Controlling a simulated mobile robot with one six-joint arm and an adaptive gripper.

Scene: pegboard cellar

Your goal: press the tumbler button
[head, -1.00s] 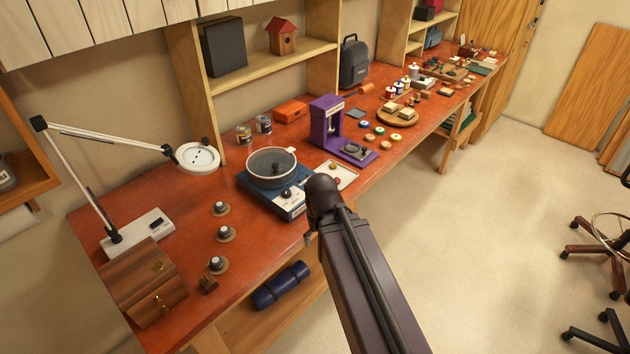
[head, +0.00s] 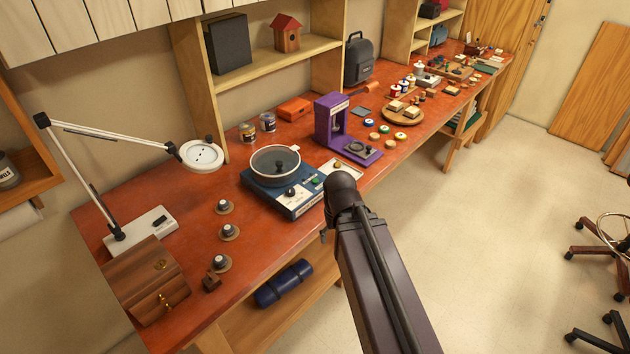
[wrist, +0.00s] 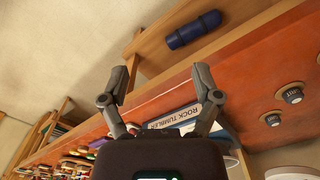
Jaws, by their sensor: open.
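In the head view my arm's dark end stands just right of the tumbler, by the bench's front edge, and hides most of the gripper. I see no contact with the button.
A purple machine (head: 326,120) stands to the right of the tumbler. Round knobs on discs (head: 225,207), a lamp (head: 201,155) and a wooden box (head: 147,280) are to the left. A blue roll (head: 284,283) lies on the shelf below.

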